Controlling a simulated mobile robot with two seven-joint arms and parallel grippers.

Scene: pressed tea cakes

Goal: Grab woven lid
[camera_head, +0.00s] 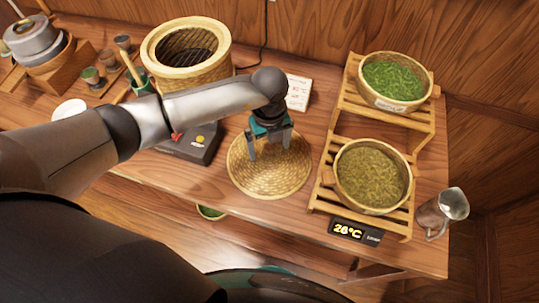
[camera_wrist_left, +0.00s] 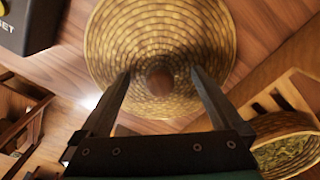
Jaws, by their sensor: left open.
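The woven lid (camera_head: 250,178) is a round, tan, coiled disc lying on the wooden table in the head view. In the left wrist view the woven lid (camera_wrist_left: 110,40) fills the upper middle, with a round brown knob (camera_wrist_left: 160,80) at its centre. My left gripper (camera_head: 269,153) is above the lid, its fingers pointing down. In the left wrist view the open fingers of my left gripper (camera_wrist_left: 160,75) stand on either side of the knob, with a gap to it on both sides. The knob is hidden in the head view. My right gripper is not in view.
A woven steamer basket (camera_head: 222,72) stands open behind my left arm. A dark scale (camera_head: 205,148) sits left of the lid. A wooden rack (camera_head: 327,196) at right holds two bowls of leaves. A glass pitcher (camera_head: 436,215) stands near the right edge.

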